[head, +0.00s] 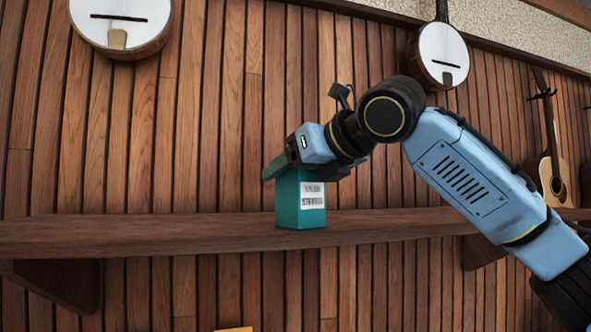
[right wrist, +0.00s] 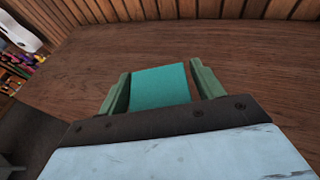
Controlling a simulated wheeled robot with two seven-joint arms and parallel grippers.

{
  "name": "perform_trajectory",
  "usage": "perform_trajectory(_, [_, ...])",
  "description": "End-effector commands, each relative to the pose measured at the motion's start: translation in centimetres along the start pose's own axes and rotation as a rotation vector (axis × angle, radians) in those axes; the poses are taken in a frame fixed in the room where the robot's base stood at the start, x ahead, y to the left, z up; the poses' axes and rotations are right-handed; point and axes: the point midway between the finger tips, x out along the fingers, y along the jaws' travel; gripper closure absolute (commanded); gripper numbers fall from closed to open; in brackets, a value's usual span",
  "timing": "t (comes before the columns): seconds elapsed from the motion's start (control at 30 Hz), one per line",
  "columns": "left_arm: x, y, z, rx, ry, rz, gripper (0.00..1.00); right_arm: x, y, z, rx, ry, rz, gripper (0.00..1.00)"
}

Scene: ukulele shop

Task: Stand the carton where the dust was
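The carton (head: 301,207) is a teal box with a white barcode label, standing upright on the wooden wall shelf (head: 150,232). Its plain teal top (right wrist: 161,87) shows in the right wrist view. My right gripper (head: 275,168) is at the carton's top, with its green fingers on either side of it. In the right wrist view the fingers (right wrist: 162,86) are spread, with narrow gaps between them and the carton. I see no dust on the visible shelf. My left gripper is not in view.
The shelf is bare left of the carton. Banjos (head: 121,22) (head: 442,56) and a small guitar (head: 553,172) hang on the slatted wall. Colourful items (right wrist: 16,66) show at the right wrist view's left edge. An orange edge (head: 234,329) shows below the shelf.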

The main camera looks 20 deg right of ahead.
Motion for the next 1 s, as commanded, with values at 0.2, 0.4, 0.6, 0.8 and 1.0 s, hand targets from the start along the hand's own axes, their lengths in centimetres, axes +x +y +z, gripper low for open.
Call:
perform_trajectory(0.2, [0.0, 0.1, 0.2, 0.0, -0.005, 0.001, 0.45, 0.0, 0.0, 0.0, 0.0, 0.0, 0.0, 0.26])
perform_trajectory(0.4, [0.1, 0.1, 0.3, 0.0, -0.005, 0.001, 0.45, -0.3, 0.0, 0.3, 0.0, -0.002, 0.0, 0.26])
perform_trajectory(0.6, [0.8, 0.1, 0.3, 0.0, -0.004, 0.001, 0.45, -3.6, 0.0, 0.2, -0.002, -0.004, -0.001, 0.26])
perform_trajectory(0.8, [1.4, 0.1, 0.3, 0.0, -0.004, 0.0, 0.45, -8.0, 0.0, 0.2, 0.0, -0.004, -0.002, 0.26])
perform_trajectory(1.0, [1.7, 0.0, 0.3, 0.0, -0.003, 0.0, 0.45, -11.1, 0.0, 0.2, -0.001, -0.001, 0.0, 0.26])
